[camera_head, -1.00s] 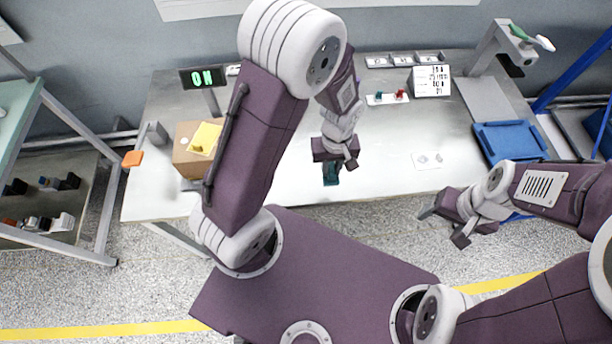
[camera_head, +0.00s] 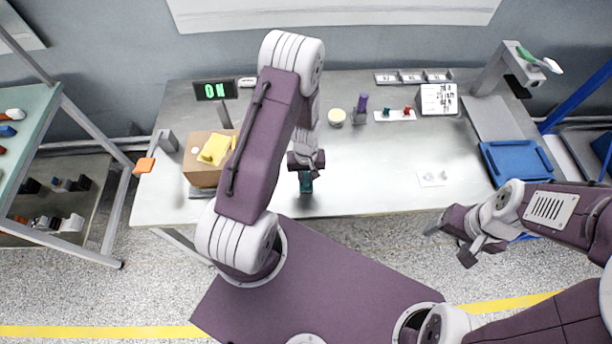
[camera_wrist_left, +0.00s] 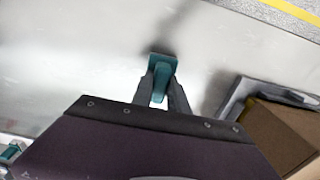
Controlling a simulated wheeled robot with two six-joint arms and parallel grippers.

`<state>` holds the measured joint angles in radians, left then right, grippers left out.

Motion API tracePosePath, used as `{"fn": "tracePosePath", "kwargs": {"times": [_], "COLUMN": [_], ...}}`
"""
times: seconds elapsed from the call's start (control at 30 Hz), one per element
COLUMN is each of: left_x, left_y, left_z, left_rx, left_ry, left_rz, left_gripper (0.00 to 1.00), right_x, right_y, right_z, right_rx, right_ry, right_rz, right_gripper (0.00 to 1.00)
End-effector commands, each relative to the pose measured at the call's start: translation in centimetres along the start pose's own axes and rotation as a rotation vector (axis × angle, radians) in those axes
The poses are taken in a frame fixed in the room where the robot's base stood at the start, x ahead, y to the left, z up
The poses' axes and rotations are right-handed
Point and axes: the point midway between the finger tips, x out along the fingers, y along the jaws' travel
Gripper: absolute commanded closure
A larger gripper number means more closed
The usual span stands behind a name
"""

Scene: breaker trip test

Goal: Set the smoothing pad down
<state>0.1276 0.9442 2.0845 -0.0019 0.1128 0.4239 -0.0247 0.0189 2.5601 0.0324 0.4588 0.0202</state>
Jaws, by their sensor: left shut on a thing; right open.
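The smoothing pad is a small teal block with a handle (camera_head: 306,184), low at the table's front middle. My left gripper (camera_head: 305,172) is shut on it and points down. In the left wrist view the pad (camera_wrist_left: 160,72) sits between the two dark fingers (camera_wrist_left: 161,92), with its flat end towards the bare table top. I cannot tell whether it touches the table. My right gripper (camera_head: 452,244) is open and empty, in front of the table's front edge at the right.
The grey table (camera_head: 380,185) is bare around the pad. A cardboard box (camera_head: 203,172) with a yellow item (camera_head: 216,150) stands at left. A blue tray (camera_head: 515,160) lies at right. A cream round item (camera_head: 337,116) and a purple-topped item (camera_head: 361,105) stand behind.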

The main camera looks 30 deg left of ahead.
Motion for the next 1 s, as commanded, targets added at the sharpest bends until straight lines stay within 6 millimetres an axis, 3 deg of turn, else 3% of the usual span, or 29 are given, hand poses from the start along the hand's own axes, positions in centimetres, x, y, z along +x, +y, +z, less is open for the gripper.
{"fn": "tracePosePath", "kwargs": {"times": [0.37,0.4,0.47,0.77,0.9,1.0], "left_x": [0.7,0.6,0.6,0.5,-0.6,-2.5], "left_y": [0.0,0.0,0.0,0.0,0.1,0.1], "left_z": [0.0,0.0,0.0,0.0,-0.1,-0.2], "left_rx": [0.000,0.000,0.000,0.000,0.000,0.000], "left_ry": [0.001,0.001,0.001,0.001,0.004,0.007], "left_rz": [0.000,0.000,0.000,0.000,0.002,0.003], "left_gripper": [1.00,0.75,0.59,0.59,0.59,0.59], "right_x": [0.4,0.3,0.2,0.2,0.0,0.2], "right_y": [0.0,0.0,0.0,0.0,0.0,0.0], "right_z": [0.0,0.0,0.0,0.0,0.0,0.0], "right_rx": [0.000,0.000,0.000,0.000,0.000,0.000], "right_ry": [0.000,0.000,0.000,0.000,0.000,0.000], "right_rz": [0.000,0.000,0.000,0.000,0.000,0.000], "right_gripper": [0.29,0.29,0.29,0.29,0.29,0.29]}}
